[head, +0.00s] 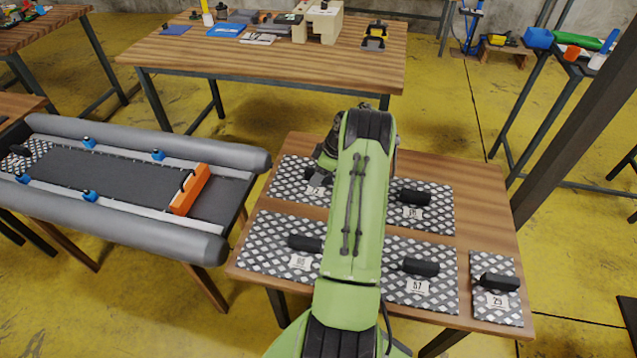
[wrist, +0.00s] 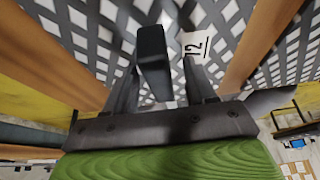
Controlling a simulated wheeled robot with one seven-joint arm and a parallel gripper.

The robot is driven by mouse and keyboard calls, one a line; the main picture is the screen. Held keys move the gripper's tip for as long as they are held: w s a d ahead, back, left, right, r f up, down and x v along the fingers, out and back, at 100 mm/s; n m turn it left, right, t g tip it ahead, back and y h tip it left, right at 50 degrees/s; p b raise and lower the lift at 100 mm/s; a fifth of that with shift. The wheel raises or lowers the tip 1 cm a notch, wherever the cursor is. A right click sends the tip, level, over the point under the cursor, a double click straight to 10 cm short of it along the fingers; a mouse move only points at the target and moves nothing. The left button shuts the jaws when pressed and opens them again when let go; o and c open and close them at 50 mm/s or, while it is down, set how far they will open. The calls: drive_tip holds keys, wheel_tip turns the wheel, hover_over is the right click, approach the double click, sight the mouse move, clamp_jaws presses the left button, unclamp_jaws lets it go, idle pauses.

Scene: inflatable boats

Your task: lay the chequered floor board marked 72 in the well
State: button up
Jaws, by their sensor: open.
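The chequered board marked 72 (head: 289,184) lies at the back left of the wooden table in the head view, partly hidden by my arm. Its label is partly covered; the wrist view shows a 2 on it. The board (wrist: 230,22) fills the top of the wrist view, with its black handle (wrist: 152,62) in front of it. My gripper (wrist: 160,75) is open, with the handle between its fingers. In the head view my gripper (head: 322,168) is over this board. The well (head: 100,175) is the dark floor between the boat's grey tubes, at the left.
Several other chequered boards with black handles share the table, including ones marked 57 (head: 428,291) and 25 (head: 508,312). An orange block (head: 188,190) stands across the well near its right end. A chequered board (head: 38,148) lies at its far left. Blue fittings line the tubes.

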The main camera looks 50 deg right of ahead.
drive_tip(key=shift+r, duration=0.1)
clamp_jaws()
drive_tip(key=shift+r, duration=0.1)
wheel_tip(320, 180, up, 10)
drive_tip(key=p, duration=0.2)
drive_tip(key=shift+p, duration=0.4)
